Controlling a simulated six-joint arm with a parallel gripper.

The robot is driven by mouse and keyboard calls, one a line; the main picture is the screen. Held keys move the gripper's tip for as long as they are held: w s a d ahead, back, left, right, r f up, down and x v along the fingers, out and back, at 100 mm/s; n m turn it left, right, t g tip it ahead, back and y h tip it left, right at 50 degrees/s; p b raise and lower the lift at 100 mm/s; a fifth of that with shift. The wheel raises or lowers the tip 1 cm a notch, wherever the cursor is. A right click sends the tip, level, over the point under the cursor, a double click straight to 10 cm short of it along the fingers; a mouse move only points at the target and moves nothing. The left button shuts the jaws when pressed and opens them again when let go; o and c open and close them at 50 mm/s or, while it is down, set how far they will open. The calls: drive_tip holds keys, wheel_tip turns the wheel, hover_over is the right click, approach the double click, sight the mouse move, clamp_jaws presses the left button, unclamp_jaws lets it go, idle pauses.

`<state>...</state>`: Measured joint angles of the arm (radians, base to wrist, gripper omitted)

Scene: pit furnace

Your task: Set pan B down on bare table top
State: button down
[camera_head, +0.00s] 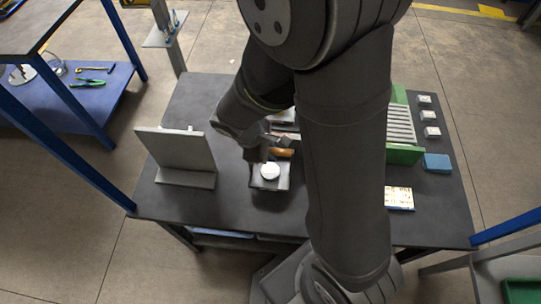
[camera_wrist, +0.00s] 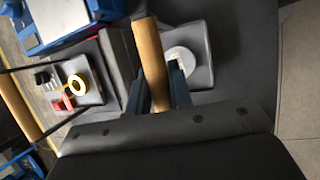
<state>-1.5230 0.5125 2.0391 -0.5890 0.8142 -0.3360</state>
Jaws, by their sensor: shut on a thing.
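My gripper (camera_head: 268,147) is shut on the wooden handle of a grey square pan (camera_head: 284,183). The pan holds a round white piece (camera_head: 270,171). In the wrist view the handle stands between the two fingers of my gripper (camera_wrist: 157,95), and the pan (camera_wrist: 205,75) with the white piece (camera_wrist: 180,57) lies just beyond. No letter shows on this pan, and I cannot tell whether it touches the dark table top (camera_head: 225,205). A second grey pan (camera_wrist: 92,97) with a yellow ring, a red piece and dark pieces is at left in the wrist view.
A grey upright plate on a foot (camera_head: 180,155) stands at left. Right of my arm are a green slatted rack (camera_head: 404,154), a blue block (camera_head: 437,162), small white boxes (camera_head: 428,115) and a pale card (camera_head: 399,198).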

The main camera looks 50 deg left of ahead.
drive_tip(key=shift+f, duration=1.7)
drive_tip(key=c, duration=1.3)
unclamp_jaws()
drive_tip(key=v, duration=1.2)
